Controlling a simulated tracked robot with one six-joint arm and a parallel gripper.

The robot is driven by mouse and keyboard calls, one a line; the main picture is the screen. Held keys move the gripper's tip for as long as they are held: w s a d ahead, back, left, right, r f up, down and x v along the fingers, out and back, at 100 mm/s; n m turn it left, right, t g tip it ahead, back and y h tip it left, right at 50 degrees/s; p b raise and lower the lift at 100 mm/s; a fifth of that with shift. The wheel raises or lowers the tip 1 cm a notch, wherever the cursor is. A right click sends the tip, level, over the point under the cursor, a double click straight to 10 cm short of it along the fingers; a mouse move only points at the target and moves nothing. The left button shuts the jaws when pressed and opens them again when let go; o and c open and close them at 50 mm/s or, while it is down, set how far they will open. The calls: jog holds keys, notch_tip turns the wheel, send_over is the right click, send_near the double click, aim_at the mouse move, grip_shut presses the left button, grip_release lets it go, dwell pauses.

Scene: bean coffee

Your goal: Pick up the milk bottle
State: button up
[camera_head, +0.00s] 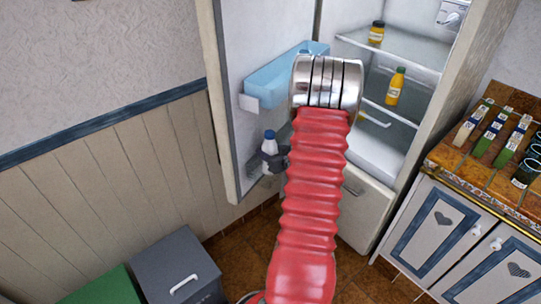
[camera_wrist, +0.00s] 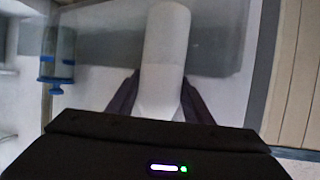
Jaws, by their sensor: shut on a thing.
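The milk bottle (camera_head: 270,143), white with a blue cap, is upright at the lower part of the open fridge door in the head view. My gripper (camera_head: 272,161) is around its body and shut on it. In the wrist view, the white bottle (camera_wrist: 165,45) stands between the two dark fingers of my gripper (camera_wrist: 160,88). Whether the bottle's base rests on a door shelf is hard to tell. My red arm hides part of the fridge in the head view.
A light blue door bin (camera_head: 283,76) is above the bottle. Yellow bottles (camera_head: 395,87) stand on the fridge shelves (camera_head: 415,48). A grey bin (camera_head: 175,268) and green bin (camera_head: 105,288) are on the floor at lower left. A counter (camera_head: 480,165) is at right.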

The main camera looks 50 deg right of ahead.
aim_at(271, 133)
jog(key=shift+c, duration=1.2)
jog(key=shift+s+r, duration=0.2)
jog(key=shift+r, duration=0.5)
notch_tip(271, 133, up, 10)
jog(key=s+d, duration=0.1)
jog(key=s, duration=1.8)
jog(key=shift+s+d, duration=0.3)
jog(key=shift+r, duration=0.1)
jog(key=shift+s, duration=0.1)
